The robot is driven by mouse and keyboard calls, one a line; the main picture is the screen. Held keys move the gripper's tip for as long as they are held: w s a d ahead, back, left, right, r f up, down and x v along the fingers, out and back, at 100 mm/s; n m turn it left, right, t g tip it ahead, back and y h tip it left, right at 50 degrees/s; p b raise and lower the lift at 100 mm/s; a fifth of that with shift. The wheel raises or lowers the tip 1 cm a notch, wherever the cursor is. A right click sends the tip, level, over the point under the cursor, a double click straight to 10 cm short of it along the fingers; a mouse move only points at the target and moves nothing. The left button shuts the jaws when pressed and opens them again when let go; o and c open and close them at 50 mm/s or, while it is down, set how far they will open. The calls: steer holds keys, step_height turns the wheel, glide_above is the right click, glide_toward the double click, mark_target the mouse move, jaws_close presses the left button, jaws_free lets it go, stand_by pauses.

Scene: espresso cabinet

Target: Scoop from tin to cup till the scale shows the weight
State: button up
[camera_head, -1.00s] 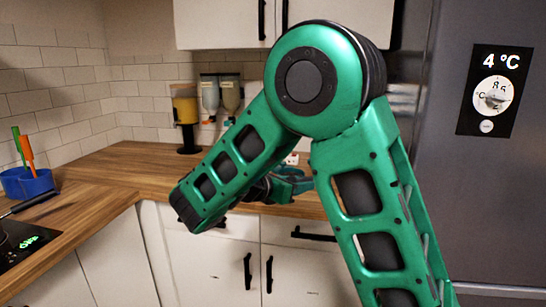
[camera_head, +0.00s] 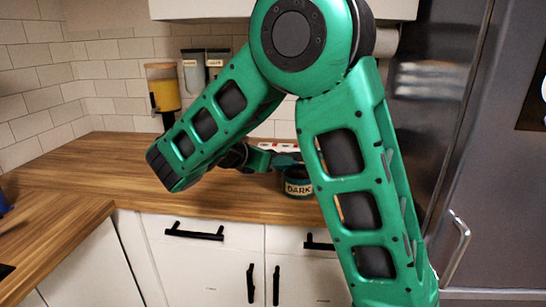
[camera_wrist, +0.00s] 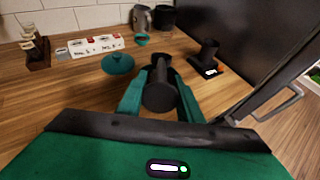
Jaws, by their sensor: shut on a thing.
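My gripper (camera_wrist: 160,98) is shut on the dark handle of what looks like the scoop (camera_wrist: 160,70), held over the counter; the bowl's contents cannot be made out. In the head view my gripper (camera_head: 275,158) is partly hidden by my arm. A tin labelled DARK (camera_head: 299,188) stands on the counter close to it, partly behind my arm. I cannot make the tin out in the wrist view. A teal lid (camera_wrist: 118,64) lies left of the scoop. A dark cup (camera_wrist: 208,50) stands on a black scale (camera_wrist: 198,65) to the right; its lit display is too small to read.
A white labelled strip (camera_wrist: 98,46) and a wooden rack (camera_wrist: 37,52) are at the left. A grey jug (camera_wrist: 141,18) and dark canister (camera_wrist: 164,18) stand at the back. The fridge (camera_wrist: 235,40) borders the right. The left counter is clear.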

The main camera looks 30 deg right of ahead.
step_height(320, 180, down, 6)
steer(key=d+g+y, duration=0.1)
steer(key=d+y, duration=0.1)
steer(key=shift+w+d+r+y, duration=0.25)
steer(key=shift+w+d+y, duration=0.05)
steer(key=shift+w+d, duration=0.1)
stand_by(1.4)
